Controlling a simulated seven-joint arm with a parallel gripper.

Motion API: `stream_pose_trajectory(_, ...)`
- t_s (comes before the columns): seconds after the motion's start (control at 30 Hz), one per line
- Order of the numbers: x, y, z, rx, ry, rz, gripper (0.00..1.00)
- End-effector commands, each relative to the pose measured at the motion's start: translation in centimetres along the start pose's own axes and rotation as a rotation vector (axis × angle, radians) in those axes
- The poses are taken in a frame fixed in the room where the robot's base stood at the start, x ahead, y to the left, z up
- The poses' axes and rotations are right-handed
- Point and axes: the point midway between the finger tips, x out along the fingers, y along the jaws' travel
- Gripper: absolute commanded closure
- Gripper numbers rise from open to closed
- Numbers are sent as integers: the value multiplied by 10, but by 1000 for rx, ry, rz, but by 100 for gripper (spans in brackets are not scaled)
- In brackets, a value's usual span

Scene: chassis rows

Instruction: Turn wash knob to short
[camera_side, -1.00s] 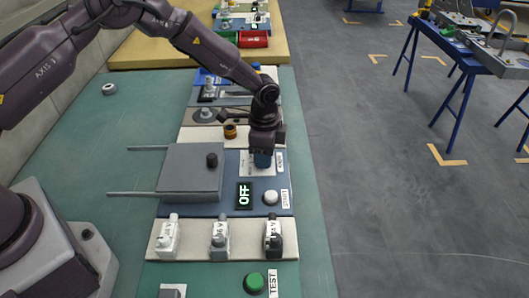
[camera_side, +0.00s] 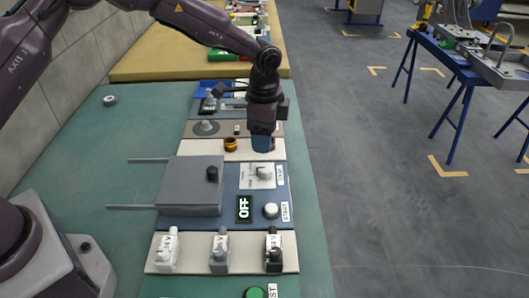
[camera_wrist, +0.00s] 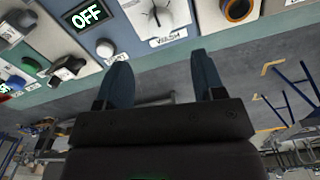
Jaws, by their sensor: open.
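The wash knob (camera_side: 264,172) is a grey dial on a white plate on the blue panel, marked WASH at its edge. In the wrist view the knob (camera_wrist: 158,15) shows at the top with its scale marks around it; the scale words are too small to read. My gripper (camera_side: 263,144) is above and behind the knob in the side view, clear of it. In the wrist view the two blue fingers (camera_wrist: 157,68) are apart with nothing between them. An OFF display (camera_side: 244,209) and a white START button (camera_side: 271,210) are on the same panel.
A grey box (camera_side: 190,186) with two rods stands left of the knob. Several lever switches (camera_side: 220,250) are on the near row. An orange-ringed part (camera_side: 231,144) sits on the row behind.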

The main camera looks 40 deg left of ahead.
Motion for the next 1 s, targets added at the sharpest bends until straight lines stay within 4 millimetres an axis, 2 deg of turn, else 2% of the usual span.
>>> stream_pose_trajectory(0.1,-20,0,0,-1,2,-2,37)
stream_pose_trajectory(0.27,-32,0,0,-1,0,0,37)
stream_pose_trajectory(0.63,-34,0,0,-5,0,1,37)
stream_pose_trajectory(0.77,-30,4,0,-79,1,12,37)
stream_pose_trajectory(0.8,-22,13,6,-118,-16,37,37)
stream_pose_trajectory(0.87,-23,23,16,-179,-34,50,37)
stream_pose_trajectory(1.0,-50,43,44,-320,-46,29,37)
